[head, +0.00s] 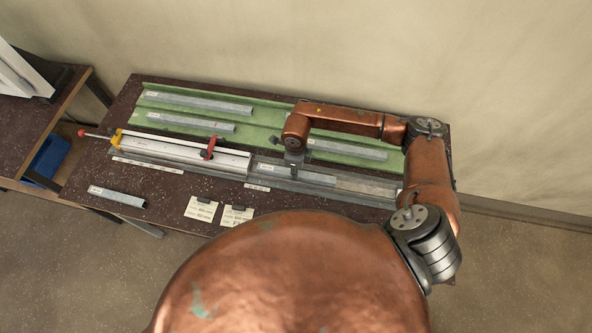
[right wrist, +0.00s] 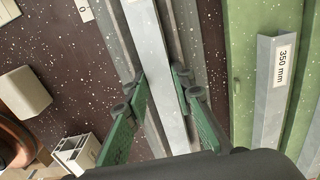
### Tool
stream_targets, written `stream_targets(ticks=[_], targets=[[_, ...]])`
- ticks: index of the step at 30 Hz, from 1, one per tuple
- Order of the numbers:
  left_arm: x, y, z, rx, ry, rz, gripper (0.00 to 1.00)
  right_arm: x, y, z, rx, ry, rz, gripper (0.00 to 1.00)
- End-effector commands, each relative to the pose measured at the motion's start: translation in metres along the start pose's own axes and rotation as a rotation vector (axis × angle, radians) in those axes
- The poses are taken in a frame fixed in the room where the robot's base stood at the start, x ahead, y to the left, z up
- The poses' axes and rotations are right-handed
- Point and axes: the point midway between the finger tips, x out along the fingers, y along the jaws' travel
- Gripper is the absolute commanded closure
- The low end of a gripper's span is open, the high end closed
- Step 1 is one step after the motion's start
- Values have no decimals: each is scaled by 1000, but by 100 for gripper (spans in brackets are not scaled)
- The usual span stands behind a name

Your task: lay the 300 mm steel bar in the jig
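A grey steel bar (head: 350,183) lies low along the right half of the long jig (head: 383,198), and I cannot read its length. My right gripper (head: 293,165) reaches down over the left part of this bar. In the right wrist view its two green fingers (right wrist: 160,78) stand on either side of the bar (right wrist: 152,45), and the pads appear to touch its sides. The part of the bar under the palm is hidden. The left half of the jig carries a pale rail (head: 190,152), a red lever (head: 210,148) and a yellow end block (head: 116,138). My left gripper is not in view.
A short bar (head: 117,196) lies at the bench's front left, and two paper cards (head: 201,208) lie at the front edge. A side table (head: 30,135) stands at the left.

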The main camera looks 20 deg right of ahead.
Motion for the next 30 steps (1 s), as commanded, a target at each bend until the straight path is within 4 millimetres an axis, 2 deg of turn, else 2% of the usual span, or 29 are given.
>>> stream_targets(ticks=[6, 17, 19, 22, 30], targets=[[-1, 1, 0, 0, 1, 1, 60, -1, 0, 0, 0, 0, -1, 61], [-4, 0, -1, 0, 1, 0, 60, -4, 0, 0, 0, 1, 0, 61], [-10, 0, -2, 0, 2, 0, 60, -10, 0, 0, 0, 0, 0, 61], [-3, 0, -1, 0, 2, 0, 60, -25, -1, 1, -2, -2, -4, 61], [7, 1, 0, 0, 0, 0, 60, -84, -1, 1, -2, -2, -4, 61]])
